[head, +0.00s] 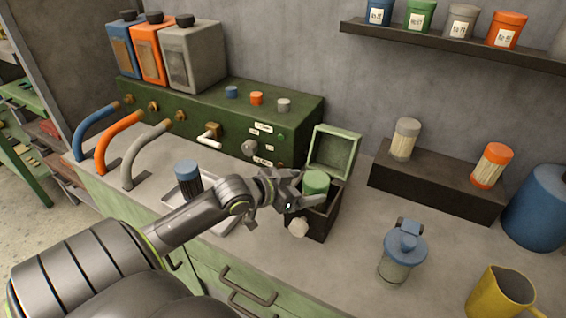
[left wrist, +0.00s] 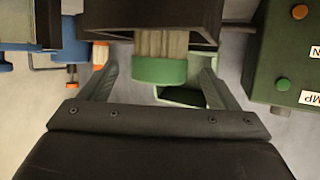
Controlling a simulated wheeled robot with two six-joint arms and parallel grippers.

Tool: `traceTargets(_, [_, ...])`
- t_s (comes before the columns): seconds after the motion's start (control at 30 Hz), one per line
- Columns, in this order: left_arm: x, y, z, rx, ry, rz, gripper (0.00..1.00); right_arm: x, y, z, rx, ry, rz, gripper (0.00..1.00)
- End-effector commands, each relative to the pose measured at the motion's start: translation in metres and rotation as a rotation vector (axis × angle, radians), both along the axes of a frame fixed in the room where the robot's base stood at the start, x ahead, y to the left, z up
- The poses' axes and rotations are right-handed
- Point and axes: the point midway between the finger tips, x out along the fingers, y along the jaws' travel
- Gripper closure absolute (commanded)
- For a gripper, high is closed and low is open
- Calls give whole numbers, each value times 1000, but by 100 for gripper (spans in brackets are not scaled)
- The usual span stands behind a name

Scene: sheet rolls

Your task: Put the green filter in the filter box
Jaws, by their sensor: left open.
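The green filter (head: 315,183) has a green cap and a pale pleated body. It stands upright, partly in the dark filter box (head: 318,225), with its cap above the rim. The box's pale green lid (head: 333,152) is open at the back. In the left wrist view, the filter's green cap (left wrist: 158,71) and part of its body show below the dark box (left wrist: 150,17). My left gripper (head: 308,190) is open, with its fingers on either side of the cap and visible gaps in the wrist view. My right gripper is not in view.
A metal tray (head: 232,222) with a blue-capped filter (head: 187,178) lies left of the box. A blue-lidded jar (head: 400,258) and yellow mug (head: 500,292) stand to the right. A dark stand (head: 435,182) holds two filters. A green panel (head: 220,115) is behind.

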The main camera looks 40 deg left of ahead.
Motion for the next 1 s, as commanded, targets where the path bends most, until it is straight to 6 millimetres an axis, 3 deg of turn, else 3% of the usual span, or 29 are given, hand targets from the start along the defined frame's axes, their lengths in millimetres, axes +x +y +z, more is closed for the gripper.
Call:
traceTargets(0.2, [-35,9,15,7,4,-2,17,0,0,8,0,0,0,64])
traceTargets(0.4, [-56,15,25,4,3,1,17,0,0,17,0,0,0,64])
traceTargets(1.0, [-67,16,29,-2,0,-1,17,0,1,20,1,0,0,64])
